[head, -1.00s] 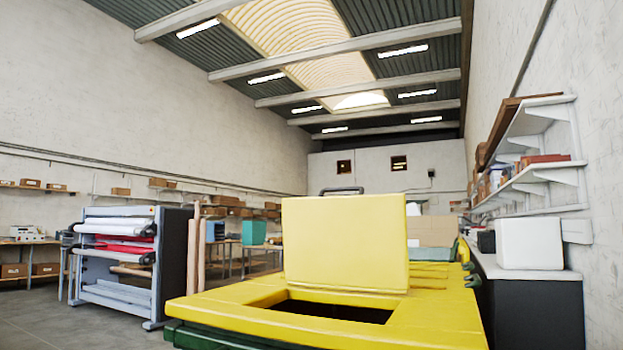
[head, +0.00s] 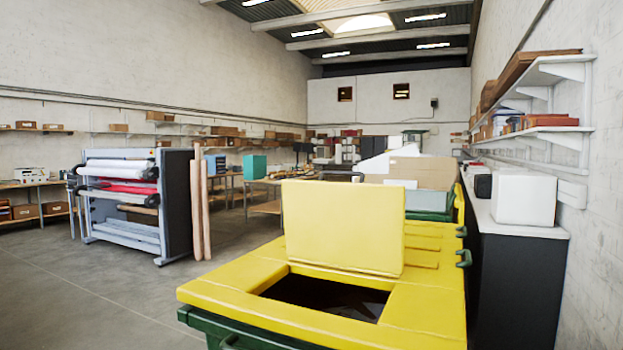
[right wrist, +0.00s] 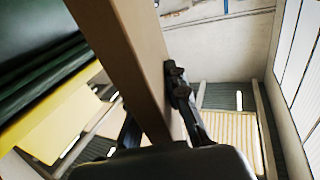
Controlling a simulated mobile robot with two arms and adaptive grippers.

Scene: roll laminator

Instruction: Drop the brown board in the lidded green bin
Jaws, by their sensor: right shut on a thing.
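The green bin (head: 250,341) stands close in front of me in the head view. Its yellow lid (head: 225,296) has a square opening (head: 325,296), and a yellow flap (head: 343,228) stands raised behind the opening. The inside is dark, with a few faint shapes. In the right wrist view my right gripper (right wrist: 156,112) is shut on the long brown board (right wrist: 125,60), which runs past the top edge. The bin's green side (right wrist: 40,40) and yellow rim (right wrist: 50,103) show to the left of the board, apart from it. My left gripper is in neither view.
A black cabinet with a white top (head: 515,275) stands close to the bin's right side, with a white box (head: 524,199) on it. The roll laminator (head: 130,205) and upright brown tubes (head: 200,205) stand at the left. The floor (head: 110,290) left of the bin is clear.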

